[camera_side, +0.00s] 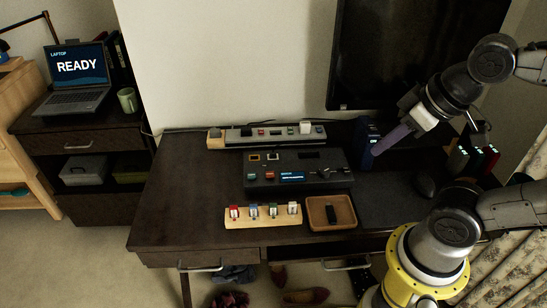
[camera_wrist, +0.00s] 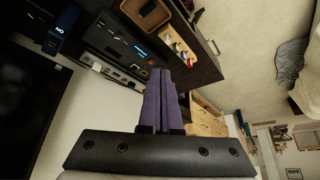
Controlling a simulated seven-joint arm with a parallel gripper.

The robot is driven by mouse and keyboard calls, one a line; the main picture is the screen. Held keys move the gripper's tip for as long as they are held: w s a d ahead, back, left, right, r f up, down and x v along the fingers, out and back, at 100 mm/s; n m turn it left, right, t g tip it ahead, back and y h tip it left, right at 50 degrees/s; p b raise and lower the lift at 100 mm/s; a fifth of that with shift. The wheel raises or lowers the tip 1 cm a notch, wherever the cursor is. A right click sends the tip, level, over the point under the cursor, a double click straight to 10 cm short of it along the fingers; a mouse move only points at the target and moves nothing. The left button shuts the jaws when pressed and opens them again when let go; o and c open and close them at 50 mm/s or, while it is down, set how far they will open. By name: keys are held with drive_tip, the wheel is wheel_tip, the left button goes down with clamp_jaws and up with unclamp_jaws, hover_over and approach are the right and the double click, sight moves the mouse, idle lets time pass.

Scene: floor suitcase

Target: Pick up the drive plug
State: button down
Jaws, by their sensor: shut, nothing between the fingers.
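No label names the drive plug, so I cannot tell for certain which item it is. A small black piece (camera_side: 332,213) lies in a brown tray (camera_side: 309,214) at the table's front; in the wrist view it shows at the top (camera_wrist: 147,8). A wooden rack (camera_side: 262,221) left of the tray holds several small plugs with coloured parts. My gripper (camera_side: 375,153) has purple fingers, shut and empty, above the table's right rear, beside a dark blue box (camera_side: 366,142). In the wrist view the fingers (camera_wrist: 160,72) point up the picture, apart from rack and tray.
A dark console (camera_side: 298,170) with a lit display stands mid-table. A power strip (camera_side: 268,134) lies behind it. A monitor (camera_side: 400,50) is at the back. A dark mouse (camera_side: 425,186) and coloured upright pieces (camera_side: 470,158) are at right. The table's left part is clear.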

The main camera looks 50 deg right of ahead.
idle(0.4)
drive_tip(key=c, duration=0.6)
unclamp_jaws()
